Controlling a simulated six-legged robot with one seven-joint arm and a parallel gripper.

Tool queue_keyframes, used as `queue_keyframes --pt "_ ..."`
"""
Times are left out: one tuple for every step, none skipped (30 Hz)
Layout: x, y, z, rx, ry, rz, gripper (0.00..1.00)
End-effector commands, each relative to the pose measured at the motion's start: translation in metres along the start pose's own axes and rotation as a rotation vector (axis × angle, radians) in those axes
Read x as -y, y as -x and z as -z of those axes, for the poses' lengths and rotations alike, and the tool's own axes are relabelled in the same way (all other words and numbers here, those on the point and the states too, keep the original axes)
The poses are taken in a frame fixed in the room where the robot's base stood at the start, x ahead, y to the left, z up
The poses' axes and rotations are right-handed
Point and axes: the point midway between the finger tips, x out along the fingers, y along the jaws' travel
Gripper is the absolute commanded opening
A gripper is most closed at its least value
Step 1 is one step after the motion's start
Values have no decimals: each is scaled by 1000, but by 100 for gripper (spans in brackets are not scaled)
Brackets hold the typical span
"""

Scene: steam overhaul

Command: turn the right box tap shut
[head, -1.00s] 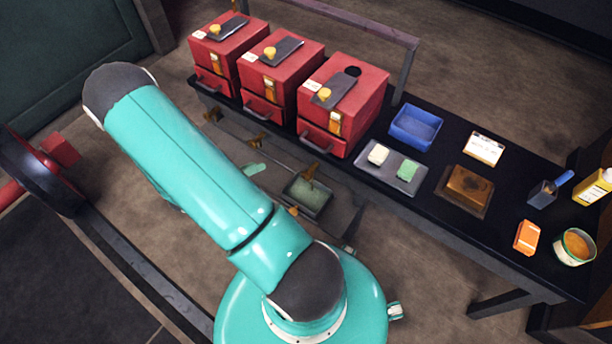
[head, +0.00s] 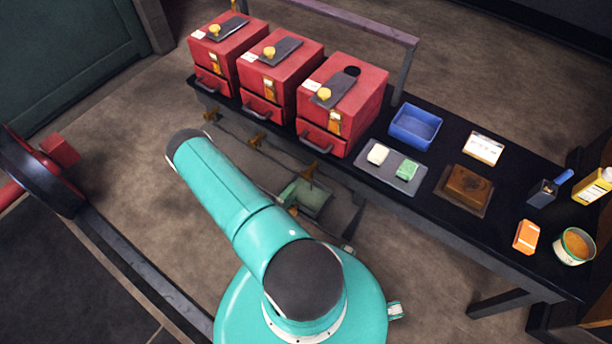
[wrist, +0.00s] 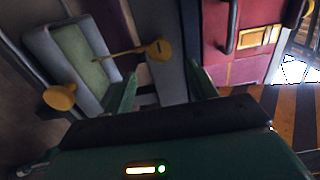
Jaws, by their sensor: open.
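The right box tap (head: 310,172) is a small brass piece under the front of the right red box (head: 345,95), above a small grey-green tray (head: 312,199). In the wrist view a brass lever with a rounded end (wrist: 160,50) lies just beyond my fingertips, apart from them; it appears to be this tap. My gripper (wrist: 162,76) is open and empty, its two green fingers on either side of the lever's rounded end.
A second brass knob (wrist: 60,97) is left of my fingers, near the tray (wrist: 85,55). A red drawer front with a dark handle (wrist: 232,28) is at upper right. The black bench (head: 440,215) carries a blue bin (head: 416,127) and other small items.

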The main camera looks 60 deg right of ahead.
Motion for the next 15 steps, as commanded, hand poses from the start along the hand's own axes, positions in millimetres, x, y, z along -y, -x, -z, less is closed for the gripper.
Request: queue_keyframes --pt "0 -12 1 -6 -3 1 57" --pt "0 -18 1 -6 -3 2 57" --pt "0 -26 1 -6 -3 1 57" --pt "0 -32 1 -7 -3 2 57" --pt "0 -38 2 -6 -2 1 57" --pt "1 -46 2 -6 -2 2 57" --pt "1 -52 2 -6 -3 2 57" --pt "0 -57 1 -6 -4 1 57" --pt "0 -65 1 -6 -4 1 57" --pt "1 -70 1 -6 -3 1 57" --pt "1 -75 2 -6 -3 1 57" --pt "1 -80 1 -5 -3 1 57" --pt "0 -84 1 -5 -4 1 57" --pt "1 -88 1 -5 -4 1 57" --pt "1 -91 0 -4 -3 1 57"
